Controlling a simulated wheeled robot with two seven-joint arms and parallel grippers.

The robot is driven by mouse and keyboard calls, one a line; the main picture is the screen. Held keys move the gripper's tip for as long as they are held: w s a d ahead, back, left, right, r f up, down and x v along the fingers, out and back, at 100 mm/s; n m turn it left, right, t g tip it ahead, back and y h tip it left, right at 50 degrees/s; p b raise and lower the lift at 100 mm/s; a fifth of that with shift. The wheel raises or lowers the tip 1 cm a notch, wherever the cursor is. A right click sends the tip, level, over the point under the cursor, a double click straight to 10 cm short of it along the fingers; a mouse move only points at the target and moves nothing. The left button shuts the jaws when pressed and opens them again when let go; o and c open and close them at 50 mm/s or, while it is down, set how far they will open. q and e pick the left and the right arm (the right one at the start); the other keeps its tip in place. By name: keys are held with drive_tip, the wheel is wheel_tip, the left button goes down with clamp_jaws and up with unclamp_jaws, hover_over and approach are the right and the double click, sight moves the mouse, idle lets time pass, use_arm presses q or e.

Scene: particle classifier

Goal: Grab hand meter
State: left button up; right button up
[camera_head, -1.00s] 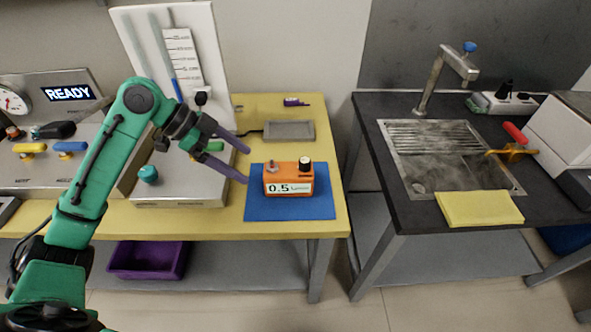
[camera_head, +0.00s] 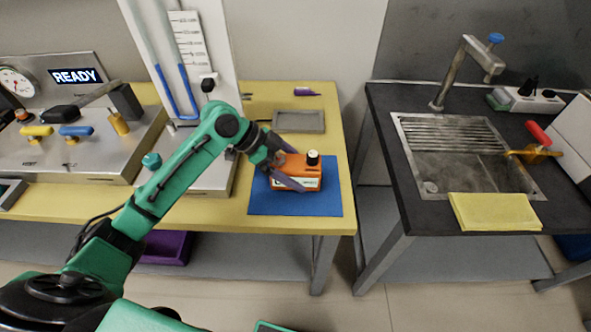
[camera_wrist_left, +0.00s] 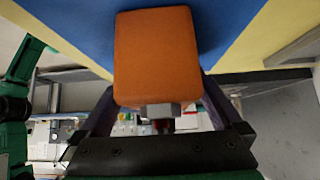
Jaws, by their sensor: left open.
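The hand meter, an orange box (camera_head: 311,170) with a dark knob and a pale display, sits on the blue mat (camera_head: 325,207) on the yellow table. My left gripper (camera_head: 296,178) is at the meter's left part, with one finger across its front, partly hiding the display. In the left wrist view the orange meter (camera_wrist_left: 156,55) fills the upper middle, between the two purple fingers of the left gripper (camera_wrist_left: 157,105). The jaws are open. Whether the fingers touch the meter I cannot tell. My right gripper is not in view.
A grey tray (camera_head: 299,121) lies behind the mat. A steel apparatus with a tube panel (camera_head: 190,40) stands to the left. A gap separates the yellow table from the dark sink bench (camera_head: 385,130). A purple bin (camera_head: 167,247) is below.

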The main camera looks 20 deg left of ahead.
use_arm(q)
clamp_jaws()
drive_tip(key=shift+w, duration=0.1)
